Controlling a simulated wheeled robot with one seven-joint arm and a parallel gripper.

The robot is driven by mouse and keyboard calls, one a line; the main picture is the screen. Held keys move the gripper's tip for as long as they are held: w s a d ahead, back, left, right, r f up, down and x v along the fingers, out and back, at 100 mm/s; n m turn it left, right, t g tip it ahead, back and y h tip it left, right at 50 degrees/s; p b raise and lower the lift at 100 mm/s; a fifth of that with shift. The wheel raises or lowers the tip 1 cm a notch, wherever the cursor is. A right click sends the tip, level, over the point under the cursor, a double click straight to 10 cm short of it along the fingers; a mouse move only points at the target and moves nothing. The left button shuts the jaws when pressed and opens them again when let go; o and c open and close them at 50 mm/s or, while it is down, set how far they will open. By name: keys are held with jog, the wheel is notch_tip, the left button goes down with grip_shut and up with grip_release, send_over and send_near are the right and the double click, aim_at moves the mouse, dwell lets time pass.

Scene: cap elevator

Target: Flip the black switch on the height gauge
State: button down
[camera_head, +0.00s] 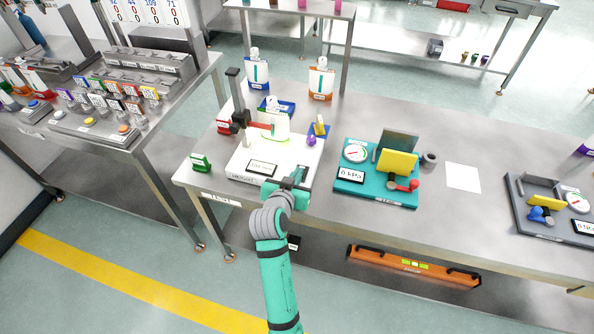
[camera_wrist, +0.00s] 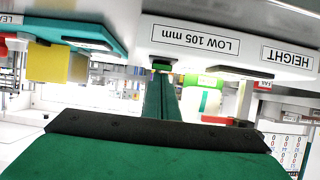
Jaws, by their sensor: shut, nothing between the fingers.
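The height gauge has a white base (camera_head: 240,158) with a dark column (camera_head: 236,95) and a red arm at the left of the bench. A small dark piece with a green face (camera_wrist: 162,67), probably the switch, sits at the base's edge beside the display. My gripper (camera_head: 297,178) is at the base's front right corner. In the wrist view its shut, empty fingers (camera_wrist: 162,78) point at this piece; I cannot tell whether they touch it. In the head view my gripper hides the switch.
A teal pressure station (camera_head: 375,196) with a yellow block (camera_head: 397,163) stands to the right. The bench between the gauge and the teal station is mostly clear.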

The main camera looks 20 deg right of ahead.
jog(key=shift+f, duration=0.4)
jog(key=shift+r, duration=0.15)
